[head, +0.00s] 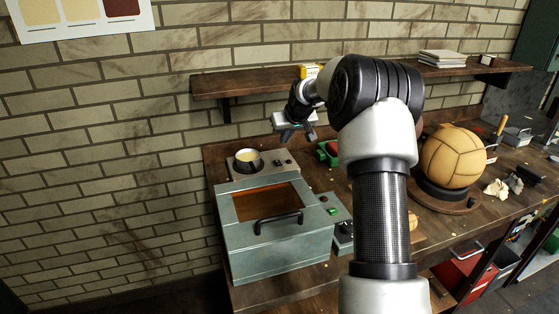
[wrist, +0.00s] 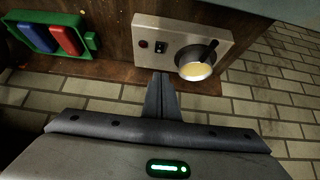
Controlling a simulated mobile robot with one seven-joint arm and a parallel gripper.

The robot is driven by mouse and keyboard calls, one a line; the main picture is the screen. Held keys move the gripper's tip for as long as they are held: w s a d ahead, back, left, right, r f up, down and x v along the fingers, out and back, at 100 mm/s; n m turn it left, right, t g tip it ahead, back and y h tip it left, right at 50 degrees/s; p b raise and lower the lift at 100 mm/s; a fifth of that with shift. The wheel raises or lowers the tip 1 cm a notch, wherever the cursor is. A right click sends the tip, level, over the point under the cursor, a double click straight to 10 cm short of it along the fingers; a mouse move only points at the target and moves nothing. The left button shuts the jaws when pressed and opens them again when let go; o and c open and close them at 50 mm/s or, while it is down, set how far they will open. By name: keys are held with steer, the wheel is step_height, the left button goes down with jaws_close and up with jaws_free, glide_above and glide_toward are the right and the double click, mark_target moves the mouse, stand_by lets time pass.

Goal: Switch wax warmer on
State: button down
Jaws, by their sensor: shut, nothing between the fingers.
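The wax warmer (head: 274,162) is a beige metal box at the back left of the bench, with a round pot of pale yellow wax (head: 249,158) on it. In the wrist view the wax warmer (wrist: 170,34) shows a dark switch (wrist: 160,48) and a round red light or knob (wrist: 143,44) beside the pot (wrist: 197,64). I cannot tell which way the switch is set. My gripper (wrist: 162,78) is shut and empty, its fingertips pointing toward the warmer's panel near the switch. In the head view my gripper (head: 292,136) is above and right of the warmer.
A teal box with a black handle (head: 272,230) stands in front of the warmer. A green tray (wrist: 58,34) holds blue and red blocks. A shelf (head: 255,82) runs above the bench. A tan leather ball (head: 453,156) sits on a round stand at right.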

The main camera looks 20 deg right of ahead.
steer(key=shift+w+d+f, duration=0.2)
steer(key=shift+w+f, duration=0.05)
glide_above(278, 163)
steer(key=s, duration=0.3)
step_height(278, 163, down, 8)
steer(key=shift+r+p, duration=0.2)
steer(key=shift+p, duration=0.2)
step_height(278, 163, down, 3)
steer(key=shift+f, duration=0.65)
